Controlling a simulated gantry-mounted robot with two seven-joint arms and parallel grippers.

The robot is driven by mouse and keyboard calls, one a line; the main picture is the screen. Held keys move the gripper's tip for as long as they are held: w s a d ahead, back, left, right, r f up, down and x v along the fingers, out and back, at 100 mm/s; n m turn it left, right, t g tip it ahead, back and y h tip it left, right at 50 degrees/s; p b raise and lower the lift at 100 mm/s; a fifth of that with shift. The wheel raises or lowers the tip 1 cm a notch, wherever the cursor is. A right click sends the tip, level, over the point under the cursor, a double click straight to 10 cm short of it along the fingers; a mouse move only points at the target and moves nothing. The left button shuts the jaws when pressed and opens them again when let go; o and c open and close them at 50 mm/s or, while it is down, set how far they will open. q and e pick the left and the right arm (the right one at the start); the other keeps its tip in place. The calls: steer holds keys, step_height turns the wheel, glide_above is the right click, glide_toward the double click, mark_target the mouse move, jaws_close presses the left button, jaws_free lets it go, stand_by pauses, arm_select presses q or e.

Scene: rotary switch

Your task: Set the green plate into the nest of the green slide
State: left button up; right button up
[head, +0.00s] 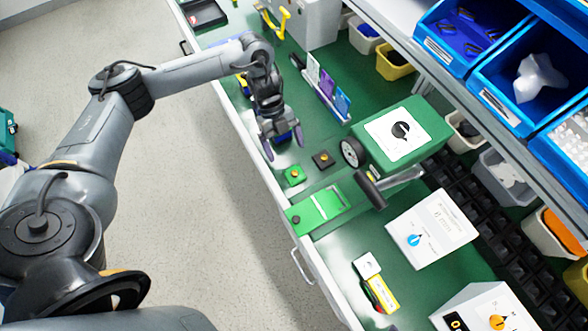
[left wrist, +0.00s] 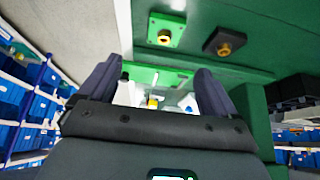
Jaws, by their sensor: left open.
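The green plate (head: 293,175) is a small square with a yellow knob, lying flat on the green bench top near its front edge. It also shows at the top of the left wrist view (left wrist: 164,31). The green slide (head: 312,213) lies on the bench nearer the bottom of the head view, with a dark knob at its left end and a framed area at its right. Its nest cannot be made out clearly. My left gripper (head: 284,146) is open and empty, fingers pointing down, just above the green plate in the head view and apart from it. My right gripper is not in view.
A dark plate (head: 323,158) with a yellow knob lies beside the green plate. A green box (head: 412,133) with a dial and a dark-handled lever (head: 370,190) stands to the right. A card holder (head: 326,88) stands behind. A white box (head: 432,229) stands lower right.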

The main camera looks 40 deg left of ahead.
mark_target(294, 172)
arm_select(q)
steer(key=x, duration=0.4)
steer(key=shift+d+f+b, duration=0.1)
steer(key=shift+b, duration=0.2)
steer(key=shift+w+a+b+x, duration=0.1)
steer(key=shift+w+b+x, duration=0.1)
steer(key=shift+x, duration=1.2)
steer(key=shift+w+a+b+x, duration=0.1)
steer(key=shift+a+b+x, duration=0.05)
steer(key=shift+x, duration=1.2)
steer(key=shift+f, duration=0.15)
steer(key=c, duration=1.2)
